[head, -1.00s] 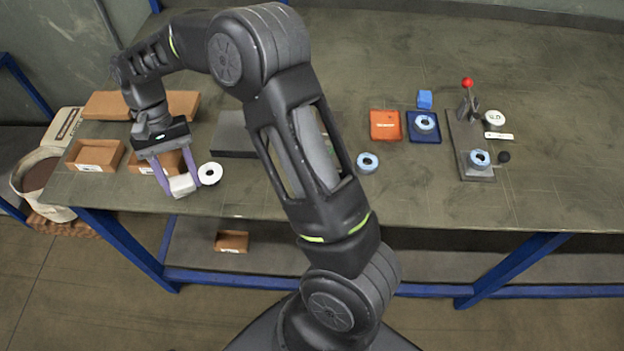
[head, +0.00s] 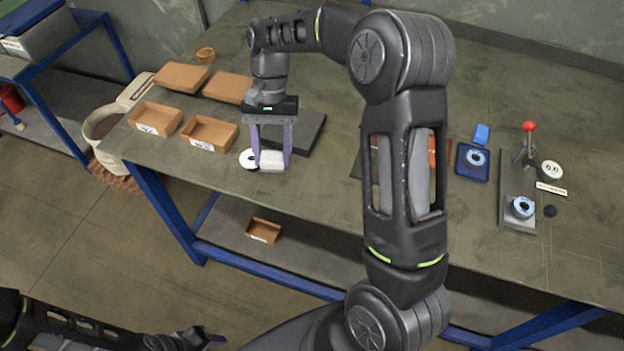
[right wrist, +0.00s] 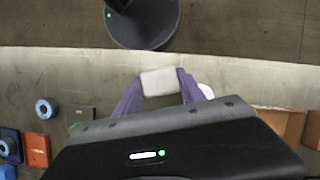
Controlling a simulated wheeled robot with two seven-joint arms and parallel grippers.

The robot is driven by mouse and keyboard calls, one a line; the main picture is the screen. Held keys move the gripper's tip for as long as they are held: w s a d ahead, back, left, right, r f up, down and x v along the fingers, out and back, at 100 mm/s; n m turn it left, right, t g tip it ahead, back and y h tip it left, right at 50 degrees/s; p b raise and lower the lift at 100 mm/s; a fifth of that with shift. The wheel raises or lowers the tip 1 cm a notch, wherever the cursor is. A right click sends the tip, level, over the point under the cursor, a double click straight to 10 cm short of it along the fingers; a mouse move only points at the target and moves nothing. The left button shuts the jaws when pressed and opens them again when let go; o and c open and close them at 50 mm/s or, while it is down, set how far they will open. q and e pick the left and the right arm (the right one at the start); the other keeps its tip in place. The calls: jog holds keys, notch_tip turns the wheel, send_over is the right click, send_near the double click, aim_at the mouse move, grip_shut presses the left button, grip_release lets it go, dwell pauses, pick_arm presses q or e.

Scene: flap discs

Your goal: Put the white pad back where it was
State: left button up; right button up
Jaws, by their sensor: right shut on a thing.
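The white pad (head: 271,160) is a small pale block near the table's front edge. My right gripper (head: 271,157) is shut on it, with a purple finger on each side. In the right wrist view the pad (right wrist: 159,82) shows between the purple fingers. I cannot tell whether it touches the table. A white ring-shaped disc (head: 247,160) lies just left of the pad, and a dark grey slab (head: 311,133) lies behind and to the right. My left gripper (head: 200,339) is low at the bottom left, away from the table; its fingers are unclear.
Two open cardboard boxes (head: 209,134) stand left of my right gripper, with closed boxes (head: 181,77) behind. At the right are a blue tray (head: 473,163) holding a ringed disc, a red-knobbed stand (head: 529,127) and a round gauge (head: 550,171). My right arm hides part of the table.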

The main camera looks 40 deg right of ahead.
jog(key=s+d+r+m+t+y, duration=0.1)
jog(key=s+d+r+m, duration=0.2)
jog(key=d, duration=0.4)
jog(key=shift+s+d, duration=0.35)
jog(key=shift+s, duration=0.2)
notch_tip(320, 180, down, 5)
jog(key=b, duration=0.3)
jog(key=shift+f, duration=0.55)
